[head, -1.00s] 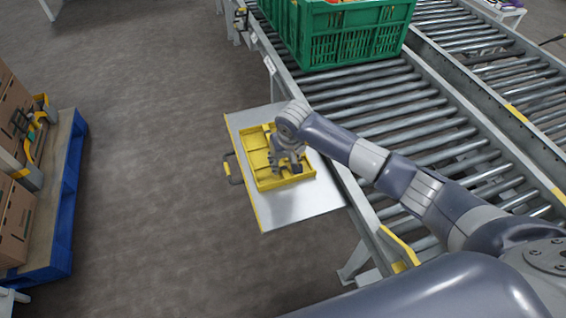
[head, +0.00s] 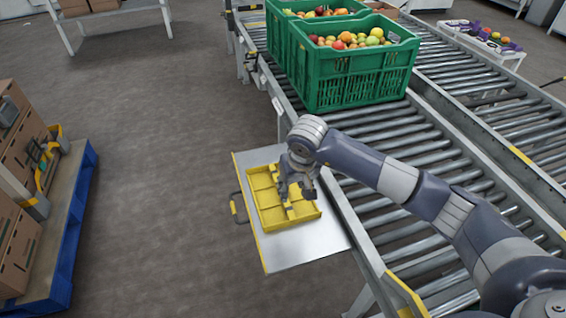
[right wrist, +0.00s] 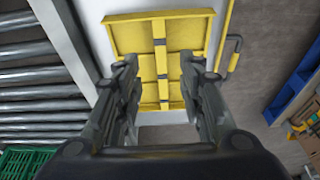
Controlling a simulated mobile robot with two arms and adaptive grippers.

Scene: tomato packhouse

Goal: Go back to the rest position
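My right gripper (head: 298,190) is above the yellow compartment tray (head: 268,214) on the silver side shelf (head: 328,248). In the right wrist view its two fingers (right wrist: 165,85) are spread apart with nothing between them. The tray (right wrist: 125,38) lies beyond the fingertips in that view, and its compartments look empty. My right arm reaches in from the lower right, over the roller conveyor. My left gripper is not in view.
Green crates of mixed fruit (head: 350,75) stand on the roller conveyor (head: 400,140). A blue pallet (head: 75,225) with brown cartons (head: 15,240) is at the left. A white table (head: 115,18) stands at the back left. The floor (head: 165,150) between is clear.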

